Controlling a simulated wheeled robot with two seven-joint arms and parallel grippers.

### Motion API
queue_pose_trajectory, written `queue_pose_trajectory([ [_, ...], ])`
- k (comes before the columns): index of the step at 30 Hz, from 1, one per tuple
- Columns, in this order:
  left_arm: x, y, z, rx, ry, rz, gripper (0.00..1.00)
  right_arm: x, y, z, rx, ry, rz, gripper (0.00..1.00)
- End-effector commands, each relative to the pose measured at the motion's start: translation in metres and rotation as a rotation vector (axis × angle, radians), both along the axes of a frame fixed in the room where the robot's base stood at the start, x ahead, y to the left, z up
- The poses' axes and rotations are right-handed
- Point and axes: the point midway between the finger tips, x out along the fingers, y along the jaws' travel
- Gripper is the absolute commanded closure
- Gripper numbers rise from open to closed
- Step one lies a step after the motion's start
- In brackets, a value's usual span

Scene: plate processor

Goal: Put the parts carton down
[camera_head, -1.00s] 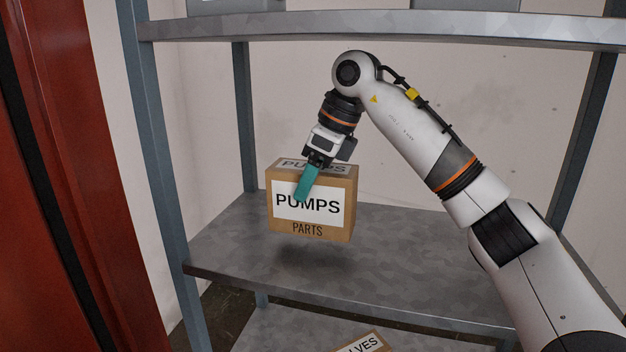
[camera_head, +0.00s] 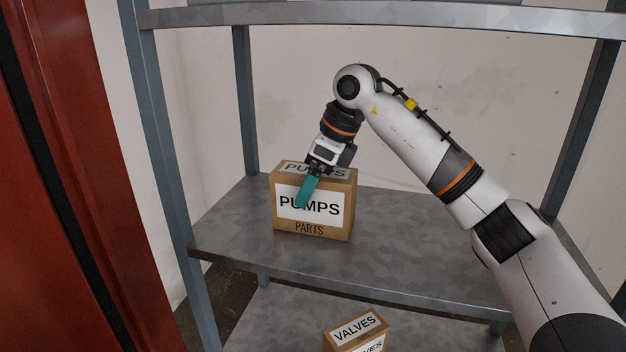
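The parts carton (camera_head: 323,230) is a brown box labelled PUMPS and PARTS. It is upright over the left part of the middle metal shelf (camera_head: 430,250), its bottom at or very near the shelf surface. My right gripper (camera_head: 308,190) comes down on it from above, with one teal finger lying across the front label. The other finger is hidden behind the carton. The gripper appears closed on the carton. My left gripper is not in view.
A smaller carton labelled VALVES (camera_head: 357,332) stands on the lower shelf. An upper shelf (camera_head: 400,18) spans above my arm. Blue-grey posts (camera_head: 170,150) bound the rack, and a red panel (camera_head: 60,180) stands at left. The middle shelf is clear right of the carton.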

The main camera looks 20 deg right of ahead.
Motion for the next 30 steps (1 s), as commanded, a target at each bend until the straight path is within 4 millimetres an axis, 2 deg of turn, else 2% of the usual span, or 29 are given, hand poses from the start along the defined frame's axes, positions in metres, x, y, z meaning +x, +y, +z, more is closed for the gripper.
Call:
queue_pose_trajectory([
  [9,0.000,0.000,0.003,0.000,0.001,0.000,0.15,0.000,0.000,0.004,0.000,0.000,0.000,0.15],
  [11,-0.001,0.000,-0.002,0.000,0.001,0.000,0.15,-0.001,-0.001,0.007,0.000,-0.002,-0.001,0.15],
  [17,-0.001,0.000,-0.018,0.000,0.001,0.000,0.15,-0.008,-0.013,0.039,0.001,-0.006,-0.002,0.15],
  [18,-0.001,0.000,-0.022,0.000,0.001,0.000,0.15,-0.010,-0.016,0.047,0.002,-0.007,-0.002,0.15],
  [24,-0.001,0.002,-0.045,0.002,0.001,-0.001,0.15,-0.039,-0.060,0.045,0.001,-0.005,-0.005,0.15],
  [30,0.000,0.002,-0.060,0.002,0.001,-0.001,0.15,-0.063,-0.094,0.046,0.001,-0.003,-0.003,0.15],
])
